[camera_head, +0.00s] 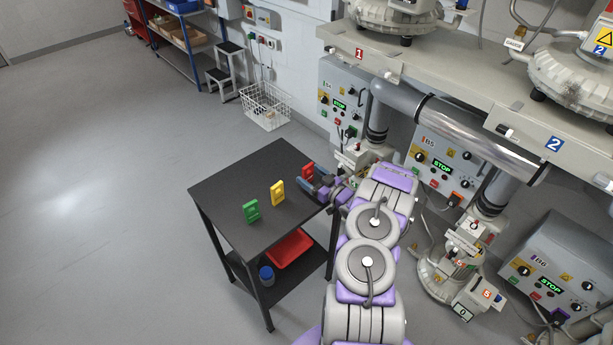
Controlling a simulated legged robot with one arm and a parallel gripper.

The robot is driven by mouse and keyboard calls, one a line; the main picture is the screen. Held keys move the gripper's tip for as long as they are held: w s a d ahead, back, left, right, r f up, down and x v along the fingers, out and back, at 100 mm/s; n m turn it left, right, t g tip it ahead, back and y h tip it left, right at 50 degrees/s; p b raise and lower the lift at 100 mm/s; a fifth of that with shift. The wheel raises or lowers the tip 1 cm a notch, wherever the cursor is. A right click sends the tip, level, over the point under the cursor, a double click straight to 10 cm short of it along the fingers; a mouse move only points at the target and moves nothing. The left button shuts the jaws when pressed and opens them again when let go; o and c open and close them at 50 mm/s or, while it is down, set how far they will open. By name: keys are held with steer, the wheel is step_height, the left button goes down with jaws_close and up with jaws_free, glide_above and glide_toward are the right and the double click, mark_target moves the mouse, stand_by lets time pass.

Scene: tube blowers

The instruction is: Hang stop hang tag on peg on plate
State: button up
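A red tag (308,171) stands upright at the right end of a row on the black table (240,175). It is likely the stop tag, but any lettering is too small to read. A yellow tag (278,193) and a green tag (251,211) stand upright to its left. My gripper (311,184) is at the table's right edge, right at the red tag and partly in front of its lower part. I cannot tell whether the fingers are apart or touch the tag. The peg and its plate cannot be made out.
Blower units with panels stand behind and right, including one panel (342,102) and another (444,165). A grey beam (470,98) spans above them. A red tray (290,247) and a blue container (266,274) sit on the table's lower shelf. Open floor lies left.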

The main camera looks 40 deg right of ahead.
steer(key=shift+d+f, duration=0.2)
steer(key=shift+d, duration=0.5)
steer(key=c, duration=0.4)
steer(key=shift+a+r, duration=0.2)
steer(key=shift+a, duration=0.55)
steer(key=c, duration=0.6)
steer(key=shift+d, duration=0.5)
steer(key=shift+d+r+p, duration=0.1)
steer(key=shift+r+p, duration=0.1)
steer(key=shift+p, duration=0.15)
steer(key=s+d+p, duration=0.2)
steer(key=s+p, duration=0.2)
steer(key=s, duration=1.3)
steer(key=w+a+r+n+g+y, duration=0.2)
steer(key=w+a+r+n+y, duration=0.3)
steer(key=w+a+r, duration=0.85)
steer(key=w+a+r+n+g+y, duration=0.1)
steer(key=a+r, duration=0.4)
steer(key=a, duration=0.7)
steer(key=w+a+r+n+g+y, duration=0.1)
steer(key=a+r+n+g+y, duration=0.2)
steer(key=a, duration=1)
step_height(320, 180, up, 2)
steer(key=g+y, duration=0.1)
steer(key=y, duration=0.2)
steer(key=shift+w+a+r, duration=0.25)
steer(key=shift+w, duration=0.1)
steer(key=shift+w, duration=0.1)
